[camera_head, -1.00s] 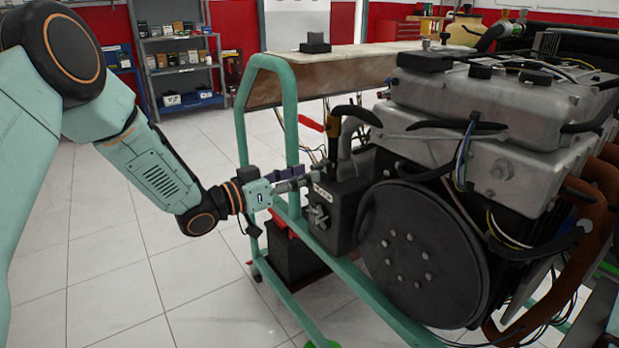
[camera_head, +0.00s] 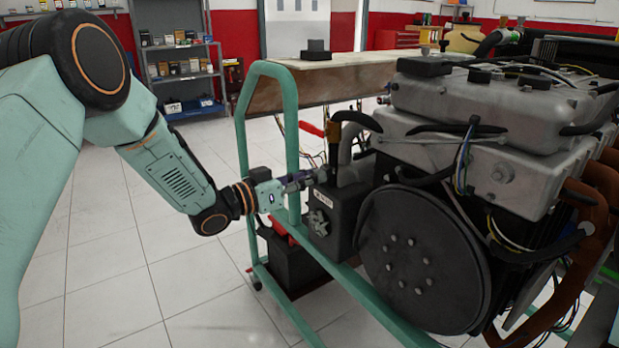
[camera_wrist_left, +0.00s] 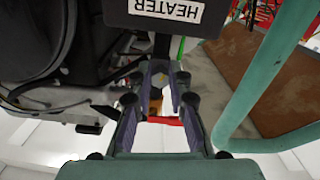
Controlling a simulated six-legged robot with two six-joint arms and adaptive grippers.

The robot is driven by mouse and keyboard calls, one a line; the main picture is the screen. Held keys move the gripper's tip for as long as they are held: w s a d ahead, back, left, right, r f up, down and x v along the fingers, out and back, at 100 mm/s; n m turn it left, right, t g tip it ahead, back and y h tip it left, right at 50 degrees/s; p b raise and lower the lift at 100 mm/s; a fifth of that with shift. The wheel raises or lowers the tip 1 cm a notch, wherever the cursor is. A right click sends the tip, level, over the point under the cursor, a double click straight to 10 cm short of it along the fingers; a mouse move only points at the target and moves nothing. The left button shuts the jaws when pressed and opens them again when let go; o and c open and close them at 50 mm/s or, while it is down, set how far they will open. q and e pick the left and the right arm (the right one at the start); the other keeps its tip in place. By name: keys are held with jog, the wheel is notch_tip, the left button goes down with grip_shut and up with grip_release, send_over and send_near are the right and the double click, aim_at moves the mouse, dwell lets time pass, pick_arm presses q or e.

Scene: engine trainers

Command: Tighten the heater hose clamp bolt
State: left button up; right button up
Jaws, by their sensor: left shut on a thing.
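My left gripper (camera_head: 314,178) comes in from the left at the upper left side of the dark heater box (camera_head: 335,222) on the front of the engine stand. In the left wrist view, its two fingers (camera_wrist_left: 161,80) are close together just below the box, whose white HEATER label (camera_wrist_left: 166,10) is readable. They are shut on a small piece between the tips, apparently the clamp bolt (camera_wrist_left: 158,76), mostly hidden by the fingers. A dark hose (camera_head: 353,119) rises beside the gripper. My right gripper is not in view.
The engine (camera_head: 480,170) with its large round disc (camera_head: 424,258) fills the right. A green stand frame (camera_head: 289,150) rises behind the gripper. Tiled floor at left is clear.

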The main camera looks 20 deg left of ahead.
pick_arm(q)
jog(key=shift+m, duration=0.3)
grip_shut()
jog(key=shift+r+m+p, duration=0.1)
jog(key=shift+m+p, duration=1.05)
jog(key=shift+m, duration=14.35)
jog(key=o, duration=0.8)
grip_release()
jog(key=shift+r, duration=0.1)
